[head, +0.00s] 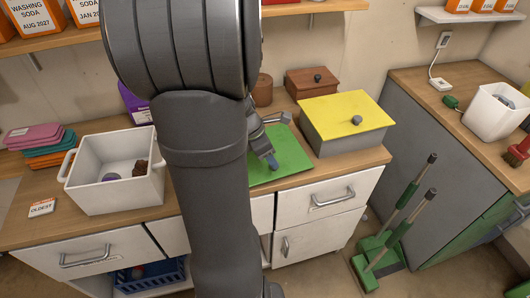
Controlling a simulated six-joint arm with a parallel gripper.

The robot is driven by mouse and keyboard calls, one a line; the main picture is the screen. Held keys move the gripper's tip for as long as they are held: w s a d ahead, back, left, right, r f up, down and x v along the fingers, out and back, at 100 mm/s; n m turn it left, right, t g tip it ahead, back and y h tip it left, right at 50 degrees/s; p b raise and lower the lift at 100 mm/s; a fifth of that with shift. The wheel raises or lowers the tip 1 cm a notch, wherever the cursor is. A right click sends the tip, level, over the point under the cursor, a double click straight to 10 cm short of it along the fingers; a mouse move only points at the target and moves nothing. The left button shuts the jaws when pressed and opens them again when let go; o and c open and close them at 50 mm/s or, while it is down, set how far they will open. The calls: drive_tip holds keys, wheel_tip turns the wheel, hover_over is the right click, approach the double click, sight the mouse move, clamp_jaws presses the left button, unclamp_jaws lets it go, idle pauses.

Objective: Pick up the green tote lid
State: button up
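The green tote lid (293,158) lies flat on the wooden counter, right of my arm and left of a grey tote with a yellow lid. My arm hides its left part. My gripper (279,139) shows beside the arm, over the back left part of the lid. Its two fingers look spread apart, one toward the right and one down toward the lid, with nothing seen between them. The lower finger's blue-grey tip overlaps the lid in the picture; I cannot tell whether it touches. No handle on the green lid can be made out.
The grey tote with a yellow lid (343,114) stands close on the right. A brown lidded box (311,83) is behind. A white bin (116,168) stands left of my arm, with stacked coloured cloths or pads (40,144) farther left. A shelf (310,7) runs above.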

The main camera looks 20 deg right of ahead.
drive_tip(key=x, duration=0.4)
drive_tip(key=shift+s+a+f, duration=0.1)
drive_tip(key=c, duration=1.1)
